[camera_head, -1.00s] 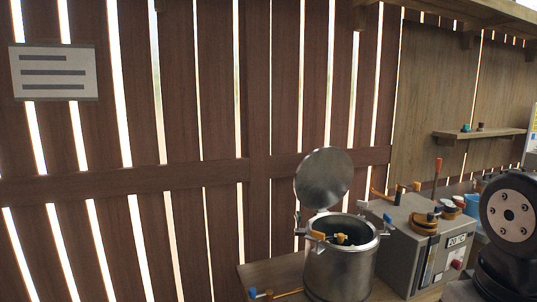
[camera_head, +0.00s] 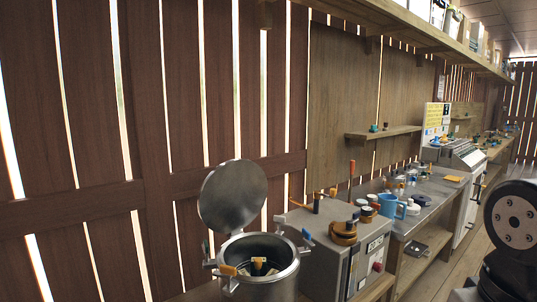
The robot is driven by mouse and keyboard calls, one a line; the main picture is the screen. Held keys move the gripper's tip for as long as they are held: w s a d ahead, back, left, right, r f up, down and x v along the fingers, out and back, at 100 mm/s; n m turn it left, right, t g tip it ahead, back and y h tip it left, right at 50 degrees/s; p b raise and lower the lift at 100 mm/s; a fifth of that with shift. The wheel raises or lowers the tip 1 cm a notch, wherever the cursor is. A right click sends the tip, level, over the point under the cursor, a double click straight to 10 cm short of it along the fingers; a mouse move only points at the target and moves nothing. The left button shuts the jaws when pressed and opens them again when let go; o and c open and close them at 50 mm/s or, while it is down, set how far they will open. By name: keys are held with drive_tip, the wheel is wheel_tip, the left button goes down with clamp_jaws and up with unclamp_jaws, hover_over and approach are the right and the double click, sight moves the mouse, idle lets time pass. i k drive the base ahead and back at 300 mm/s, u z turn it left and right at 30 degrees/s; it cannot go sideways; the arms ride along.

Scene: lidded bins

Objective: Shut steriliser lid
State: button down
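The steriliser (camera_head: 262,284) is a round steel pot at the lower middle of the head view. Its round steel lid (camera_head: 233,196) stands open, tilted up at the back left of the rim. Orange-handled and dark items show inside the pot, and an orange grip sits at its front rim. The pot's lower part is cut off by the picture's bottom edge. Part of my arm shows at the right edge, well apart from the steriliser. My gripper is not in view.
A grey box unit (camera_head: 335,245) with tools on top stands just right of the steriliser. A long bench (camera_head: 432,205) with jars, a blue mug (camera_head: 391,206) and a machine (camera_head: 468,155) runs right. A slatted wall stands close behind; floor is open at right.

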sight(234, 194)
drive_tip(key=z, duration=0.3)
drive_tip(key=i, duration=0.75)
drive_tip(key=u, duration=0.6)
drive_tip(key=i, duration=0.6)
drive_tip(key=u, duration=0.55)
